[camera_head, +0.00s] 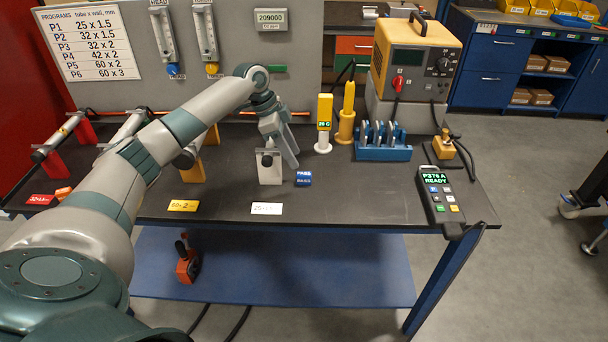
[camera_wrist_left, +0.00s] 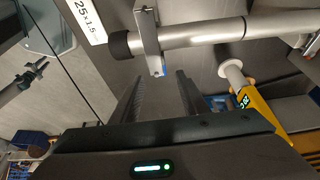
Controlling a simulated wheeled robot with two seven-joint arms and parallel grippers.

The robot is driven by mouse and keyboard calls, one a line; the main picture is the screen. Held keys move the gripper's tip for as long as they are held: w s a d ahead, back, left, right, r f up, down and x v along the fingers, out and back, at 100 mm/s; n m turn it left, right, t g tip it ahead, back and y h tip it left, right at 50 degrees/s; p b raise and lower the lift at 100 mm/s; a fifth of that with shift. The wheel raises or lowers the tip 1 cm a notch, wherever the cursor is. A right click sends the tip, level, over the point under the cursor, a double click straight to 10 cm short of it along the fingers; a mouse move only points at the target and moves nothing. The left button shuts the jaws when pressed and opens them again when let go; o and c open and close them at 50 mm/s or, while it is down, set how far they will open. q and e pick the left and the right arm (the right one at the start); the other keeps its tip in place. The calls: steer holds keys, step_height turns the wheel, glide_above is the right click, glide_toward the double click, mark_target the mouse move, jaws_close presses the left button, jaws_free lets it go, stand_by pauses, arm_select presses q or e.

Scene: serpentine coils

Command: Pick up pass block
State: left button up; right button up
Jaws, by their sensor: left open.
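The pass block (camera_head: 303,178) is a small blue block with white lettering. It lies on the dark bench top, just right of the pale tube stand (camera_head: 270,172). My left gripper (camera_head: 291,163) reaches down beside that stand, its fingers above and a little left of the block, apart from it. In the left wrist view the two dark fingers (camera_wrist_left: 159,76) stand apart with nothing between them. A small blue patch shows there beyond the fingertips, by the stand plate (camera_wrist_left: 148,35); I cannot tell whether it is the block. My right gripper is not in view.
A white label card (camera_head: 266,208) lies in front of the stand. Behind are a yellow gauge (camera_head: 324,120), a yellow post (camera_head: 346,118) and a blue rack (camera_head: 383,150). A handheld controller (camera_head: 437,195) lies at right. Bench right of the block is clear.

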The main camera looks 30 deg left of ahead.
mark_target(304, 173)
arm_select(q)
steer(key=x, duration=0.2)
steer(key=shift+d+f+p, duration=0.15)
steer(key=shift+f+p, duration=0.05)
steer(key=shift+p, duration=0.15)
steer(key=shift+w+d+f, duration=0.15)
steer(key=shift+f, duration=0.35)
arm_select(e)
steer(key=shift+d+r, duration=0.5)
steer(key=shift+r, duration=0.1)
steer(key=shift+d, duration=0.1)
arm_select(q)
steer(key=shift+p+x, duration=0.75)
steer(key=shift+p, duration=0.05)
steer(key=p+x, duration=0.1)
steer(key=x, duration=0.2)
steer(key=shift+w, duration=0.1)
steer(key=shift+d+f, duration=0.15)
steer(key=shift+f, duration=0.25)
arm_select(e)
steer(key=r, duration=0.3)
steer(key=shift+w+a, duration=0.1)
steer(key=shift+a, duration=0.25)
